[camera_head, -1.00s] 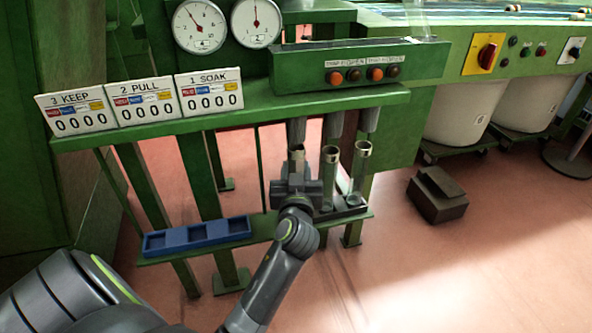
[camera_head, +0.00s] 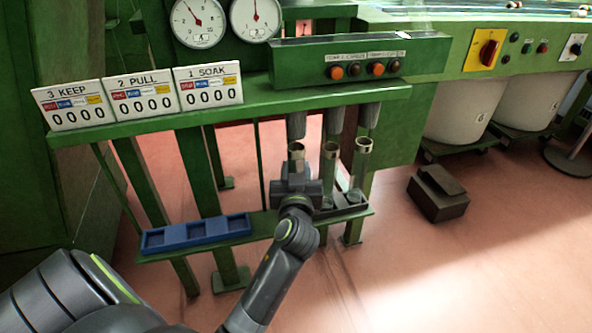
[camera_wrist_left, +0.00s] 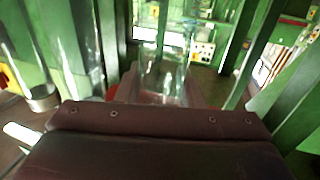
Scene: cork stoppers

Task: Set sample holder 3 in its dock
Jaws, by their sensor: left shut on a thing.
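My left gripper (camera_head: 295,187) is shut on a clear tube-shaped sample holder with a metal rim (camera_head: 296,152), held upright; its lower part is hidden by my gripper. In the left wrist view the clear holder (camera_wrist_left: 160,82) stands between the fingers. No number on it is readable. Two similar holders (camera_head: 328,172) (camera_head: 361,160) stand upright to its right in a dark dock rack (camera_head: 350,210) on the lower green shelf. I cannot tell whether the held one touches the rack. My right gripper is not in view.
Dark nozzles (camera_head: 297,125) hang from the upper green shelf (camera_head: 230,112), close above the holders. A blue three-compartment tray (camera_head: 196,234) lies empty to the left on the lower shelf. Number cards (camera_head: 143,98) stand above. A brown box (camera_head: 436,195) is on the floor.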

